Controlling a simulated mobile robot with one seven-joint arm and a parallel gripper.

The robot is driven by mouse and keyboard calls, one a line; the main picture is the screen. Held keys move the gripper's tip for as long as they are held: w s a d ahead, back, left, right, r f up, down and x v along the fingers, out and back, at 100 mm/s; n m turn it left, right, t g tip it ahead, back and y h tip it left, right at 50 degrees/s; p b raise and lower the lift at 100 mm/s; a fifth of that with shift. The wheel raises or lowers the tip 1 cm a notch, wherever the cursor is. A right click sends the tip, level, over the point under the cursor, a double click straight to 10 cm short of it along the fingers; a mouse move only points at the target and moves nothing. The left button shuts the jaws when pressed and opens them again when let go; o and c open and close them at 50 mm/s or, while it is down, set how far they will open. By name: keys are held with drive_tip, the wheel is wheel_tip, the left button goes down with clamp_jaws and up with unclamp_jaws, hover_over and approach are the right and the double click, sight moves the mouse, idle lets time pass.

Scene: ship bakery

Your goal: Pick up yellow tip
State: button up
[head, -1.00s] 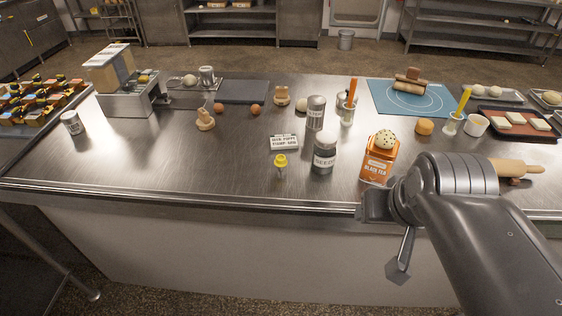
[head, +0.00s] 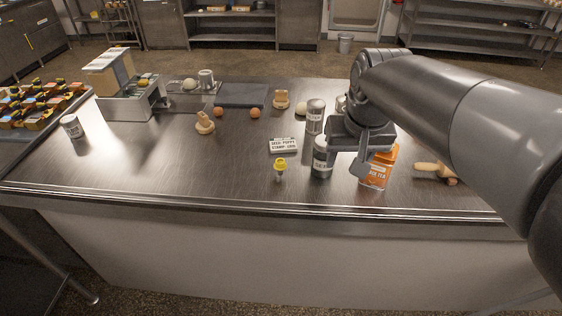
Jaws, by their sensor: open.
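A small piece with a yellow top and a pale, clear-looking lower part, the yellow tip (head: 280,168), stands upright near the table's front edge in the head view. My gripper (head: 352,164) is open, to the right of the yellow tip and apart from it.
A small white label block (head: 284,145) sits just behind the yellow tip. A metal shaker (head: 315,117) stands behind the jar. A rolling pin (head: 434,171) lies at right. The metal table (head: 190,172) is clear left of the tip. My arm hides the right side.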

drive_tip(key=w+a+f+g, duration=0.2)
drive_tip(key=w+a+f, duration=0.1)
drive_tip(key=w+a, duration=0.5)
drive_tip(key=n+g, duration=0.1)
drive_tip(key=n, duration=0.1)
approach(280, 161)
drive_tip(key=shift+s+f, duration=0.15)
drive_tip(key=shift+f, duration=0.15)
drive_tip(key=shift+a+f, duration=0.15)
drive_tip(key=shift+f, duration=0.05)
drive_tip(key=f, duration=1)
drive_tip(key=shift+w+f, duration=0.3)
drive_tip(key=shift+f, duration=0.1)
drive_tip(key=shift+c, duration=0.3)
drive_tip(key=c, duration=0.8)
